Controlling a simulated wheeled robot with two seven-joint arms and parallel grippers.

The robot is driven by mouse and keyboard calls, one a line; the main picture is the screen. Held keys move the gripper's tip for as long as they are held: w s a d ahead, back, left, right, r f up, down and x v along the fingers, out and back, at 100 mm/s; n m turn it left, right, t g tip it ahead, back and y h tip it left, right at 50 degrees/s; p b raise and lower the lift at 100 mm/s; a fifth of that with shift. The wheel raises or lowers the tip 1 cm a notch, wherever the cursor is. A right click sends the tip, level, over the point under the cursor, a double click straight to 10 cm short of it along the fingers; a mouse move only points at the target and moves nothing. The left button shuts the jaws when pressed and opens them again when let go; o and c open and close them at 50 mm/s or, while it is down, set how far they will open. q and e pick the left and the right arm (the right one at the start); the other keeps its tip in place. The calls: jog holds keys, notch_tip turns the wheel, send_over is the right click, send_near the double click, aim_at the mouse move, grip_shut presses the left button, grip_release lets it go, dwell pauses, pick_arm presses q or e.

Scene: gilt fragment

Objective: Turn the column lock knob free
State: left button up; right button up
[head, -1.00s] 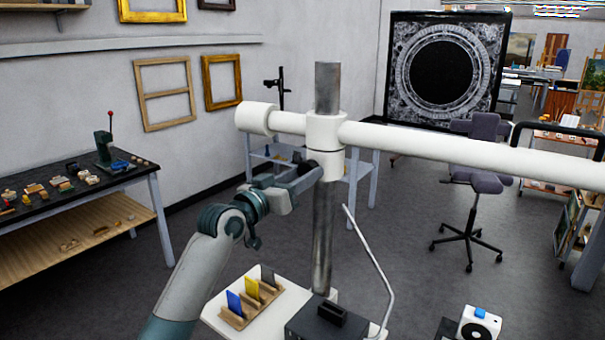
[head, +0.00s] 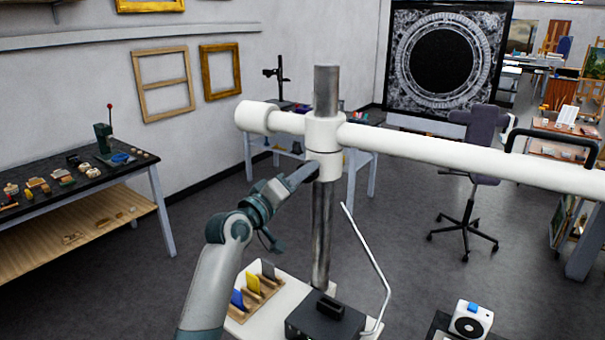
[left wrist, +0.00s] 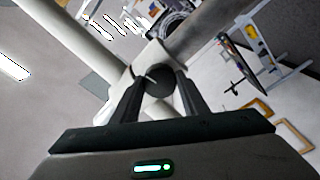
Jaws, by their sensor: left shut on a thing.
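The grey metal column (head: 322,235) stands upright, with a white collar (head: 324,134) around it where the white horizontal boom (head: 460,155) crosses. My left gripper (head: 312,172) reaches in from the left to the lower part of the collar. In the left wrist view, a dark round knob (left wrist: 160,84) sits between the two fingers of my left gripper (left wrist: 158,77), against the white collar. The fingers are shut on the knob. In the head view the knob is hidden behind the gripper. My right gripper is in neither view.
Below the column is a white tray (head: 258,327) with a wooden rack (head: 262,292) and a black box (head: 318,318). A bent white rod (head: 372,262) rises beside the column. A workbench (head: 75,185) stands at left and an office chair (head: 470,190) at right.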

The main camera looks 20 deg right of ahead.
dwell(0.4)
pick_arm(q)
jog(key=o, duration=1.1)
jog(key=shift+c, duration=0.2)
jog(key=shift+a, duration=0.1)
jog(key=b+v, duration=0.6)
jog(key=v, duration=1.1)
jog(key=shift+s+b, duration=0.15)
jog(key=shift+b, duration=0.2)
